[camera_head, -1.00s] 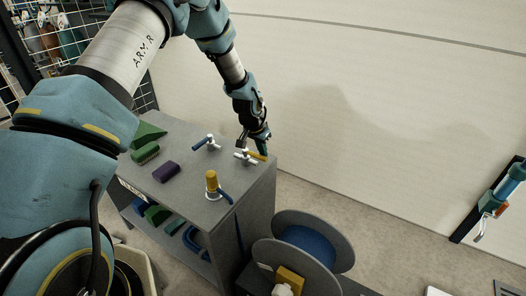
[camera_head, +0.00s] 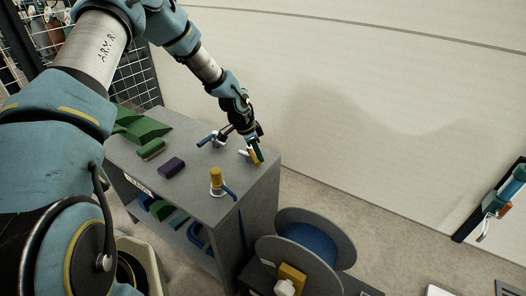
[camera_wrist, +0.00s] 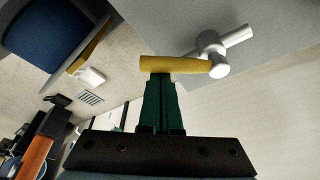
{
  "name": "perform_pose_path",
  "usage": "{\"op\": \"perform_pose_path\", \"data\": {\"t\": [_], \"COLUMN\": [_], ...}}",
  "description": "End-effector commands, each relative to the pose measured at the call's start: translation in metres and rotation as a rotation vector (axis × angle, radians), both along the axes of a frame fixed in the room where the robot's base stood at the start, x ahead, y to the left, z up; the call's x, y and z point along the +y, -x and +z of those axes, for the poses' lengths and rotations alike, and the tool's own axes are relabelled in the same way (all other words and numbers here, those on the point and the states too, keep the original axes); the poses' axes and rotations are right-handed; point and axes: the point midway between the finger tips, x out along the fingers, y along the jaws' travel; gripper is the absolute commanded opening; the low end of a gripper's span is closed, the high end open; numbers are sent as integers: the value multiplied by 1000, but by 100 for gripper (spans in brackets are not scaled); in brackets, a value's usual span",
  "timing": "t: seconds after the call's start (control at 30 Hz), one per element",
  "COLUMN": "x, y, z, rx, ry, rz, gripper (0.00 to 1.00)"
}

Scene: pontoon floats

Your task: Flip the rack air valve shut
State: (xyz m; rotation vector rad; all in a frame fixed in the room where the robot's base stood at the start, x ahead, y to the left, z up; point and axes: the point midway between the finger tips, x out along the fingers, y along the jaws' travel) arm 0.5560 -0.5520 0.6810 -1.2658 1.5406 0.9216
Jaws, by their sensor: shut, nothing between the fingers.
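A small valve with a white-metal body and a yellow lever (camera_head: 255,157) sits near the far right corner of the grey rack top (camera_head: 205,205). In the wrist view its round white hub (camera_wrist: 212,55) has a short pipe running up and right, and the yellow lever (camera_wrist: 175,65) points left, at an angle to that pipe. My gripper (camera_head: 257,150) is at this lever, with green fingers shut and empty. In the wrist view the fingertips (camera_wrist: 160,77) meet the lever's side near its free end; whether they touch is hard to tell.
A blue-handled valve (camera_head: 207,139) and a yellow-topped fitting with a blue lever (camera_head: 216,178) stand nearby. A purple block (camera_head: 171,167) and green pieces (camera_head: 140,126) lie left. A reel (camera_head: 310,240) stands before the rack. A pale wall (camera_head: 370,110) is behind.

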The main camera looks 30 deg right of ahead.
Motion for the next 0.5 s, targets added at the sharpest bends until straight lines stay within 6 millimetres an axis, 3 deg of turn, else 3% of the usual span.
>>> {"op": "perform_pose_path", "data": {"t": [0.5], "x": [33], "y": [-7], "z": [-1], "rx": [2], "ry": [0], "rz": [-483], "gripper": [0]}}
